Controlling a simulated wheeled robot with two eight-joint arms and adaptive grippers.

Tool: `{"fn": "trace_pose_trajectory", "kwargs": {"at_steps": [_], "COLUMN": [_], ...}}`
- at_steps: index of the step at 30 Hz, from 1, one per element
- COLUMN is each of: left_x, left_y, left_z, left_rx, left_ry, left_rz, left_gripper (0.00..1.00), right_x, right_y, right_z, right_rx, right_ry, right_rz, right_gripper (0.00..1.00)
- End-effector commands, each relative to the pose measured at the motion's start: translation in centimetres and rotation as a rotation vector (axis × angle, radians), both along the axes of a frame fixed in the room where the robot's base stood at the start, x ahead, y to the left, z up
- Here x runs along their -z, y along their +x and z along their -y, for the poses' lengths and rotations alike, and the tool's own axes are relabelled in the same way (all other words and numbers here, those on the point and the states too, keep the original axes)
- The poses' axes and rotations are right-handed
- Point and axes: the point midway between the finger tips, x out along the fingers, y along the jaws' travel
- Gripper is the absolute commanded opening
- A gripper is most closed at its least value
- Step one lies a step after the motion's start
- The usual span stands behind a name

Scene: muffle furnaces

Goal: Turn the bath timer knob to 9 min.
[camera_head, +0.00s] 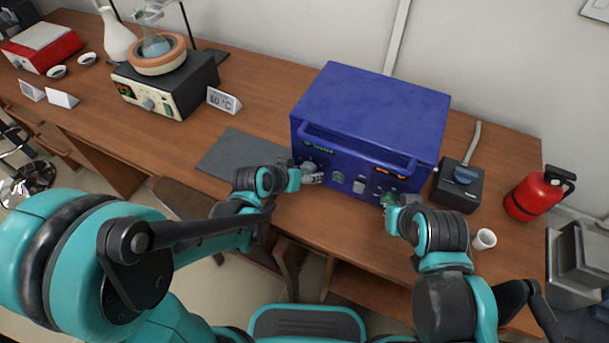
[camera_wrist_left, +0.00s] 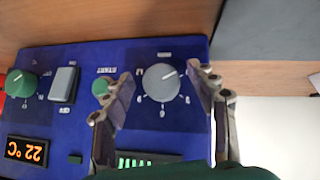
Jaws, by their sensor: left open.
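The blue box-shaped device (camera_head: 375,110) stands on the bench with its control panel facing me. A round grey knob (camera_wrist_left: 163,82) with a white pointer line and a ring of marks is on the panel in the left wrist view. The pointer aims to the picture's upper right; the mark it meets is too small to read. My left gripper (camera_head: 313,177) is at the panel's left part, its open fingers on either side of the grey knob; contact is unclear. My right gripper (camera_head: 388,199) is by the panel's right part; its fingers are too small to judge.
The panel also has a green button (camera_wrist_left: 101,88), a grey rocker switch (camera_wrist_left: 65,84), a green knob (camera_wrist_left: 21,86) and an orange display (camera_wrist_left: 27,150) reading 22 °C. A dark mat (camera_head: 240,155) lies left of the device. A black box (camera_head: 458,187) and white cup (camera_head: 484,239) stand right.

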Motion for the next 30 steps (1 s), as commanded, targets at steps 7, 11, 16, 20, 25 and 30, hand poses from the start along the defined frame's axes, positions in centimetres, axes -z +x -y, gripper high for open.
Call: {"fn": "trace_pose_trajectory", "kwargs": {"at_steps": [7, 11, 16, 20, 25, 30], "left_x": [-0.01, -0.01, 0.0, -0.02, -0.03, -0.04], "left_y": [0.03, 0.03, 0.02, 0.01, -0.06, -0.15], "left_z": [0.01, 0.0, 0.0, 0.02, 0.15, 0.29], "left_rx": [0.0, -0.001, -0.001, 0.0, 0.002, 0.004], "left_ry": [0.0, 0.001, 0.001, 0.01, 0.06, 0.157], "left_rz": [0.0, 0.0, 0.0, 0.004, 0.023, 0.065], "left_gripper": [0.55, 0.21, 0.08, 0.08, 0.08, 0.08], "right_x": [-0.04, -0.04, -0.03, -0.06, -0.14, -0.2], "right_y": [0.01, 0.01, 0.01, 0.01, 0.01, 0.0], "right_z": [0.0, 0.0, 0.0, 0.0, 0.0, 0.0], "right_rx": [0.0, 0.0, 0.0, 0.0, 0.0, 0.0], "right_ry": [0.0, 0.0, 0.0, 0.0, 0.0, 0.0], "right_rz": [0.0, 0.0, 0.0, 0.0, 0.0, 0.0], "right_gripper": [0.0, 0.0, 0.0, 0.0, 0.0, 0.0]}}
